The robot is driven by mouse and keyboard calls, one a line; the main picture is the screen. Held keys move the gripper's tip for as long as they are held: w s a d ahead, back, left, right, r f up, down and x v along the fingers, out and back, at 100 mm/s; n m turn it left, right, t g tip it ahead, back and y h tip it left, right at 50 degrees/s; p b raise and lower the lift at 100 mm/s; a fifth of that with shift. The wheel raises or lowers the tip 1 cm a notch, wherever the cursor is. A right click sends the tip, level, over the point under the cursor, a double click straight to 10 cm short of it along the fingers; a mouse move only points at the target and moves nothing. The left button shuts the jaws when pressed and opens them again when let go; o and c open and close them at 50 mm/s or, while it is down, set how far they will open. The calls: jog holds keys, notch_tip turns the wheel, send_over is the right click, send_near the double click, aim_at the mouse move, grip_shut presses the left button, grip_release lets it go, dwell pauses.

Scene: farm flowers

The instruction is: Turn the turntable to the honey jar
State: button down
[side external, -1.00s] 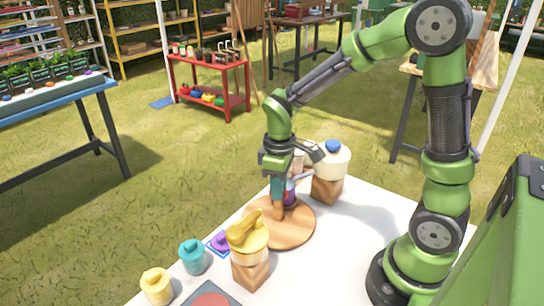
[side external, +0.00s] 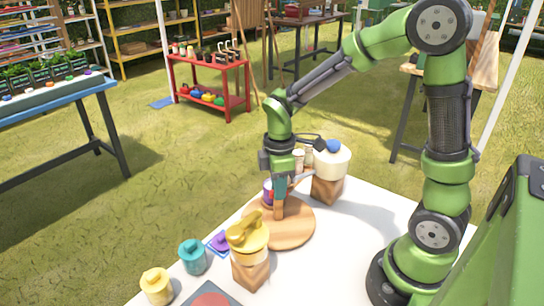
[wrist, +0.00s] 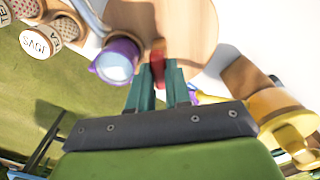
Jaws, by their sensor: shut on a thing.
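The turntable (side external: 292,232) is a round wooden disc on the white table; it also shows in the wrist view (wrist: 190,22). My gripper (side external: 279,200) points down over its left part, its teal fingers shut on a small upright peg (side external: 278,210), which looks red in the wrist view (wrist: 158,62). A purple jar (side external: 268,190) stands beside the fingers and shows at their left in the wrist view (wrist: 117,62). A jar marked SAGE (wrist: 37,42) is farther left there. No honey label is readable; a yellow-topped jar (side external: 248,236) on a wooden block stands near the disc's front edge.
A white jar with a blue knob (side external: 332,160) stands on a wooden block behind the disc. Teal (side external: 193,257) and yellow (side external: 157,286) pots and a purple piece (side external: 219,242) lie along the table's left edge. The table right of the disc is clear.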

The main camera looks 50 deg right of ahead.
jog(key=shift+r+n, duration=0.1)
jog(key=shift+n, duration=13.2)
jog(key=c, duration=1.1)
grip_release()
jog(key=shift+o, duration=0.2)
jog(key=shift+m, duration=0.5)
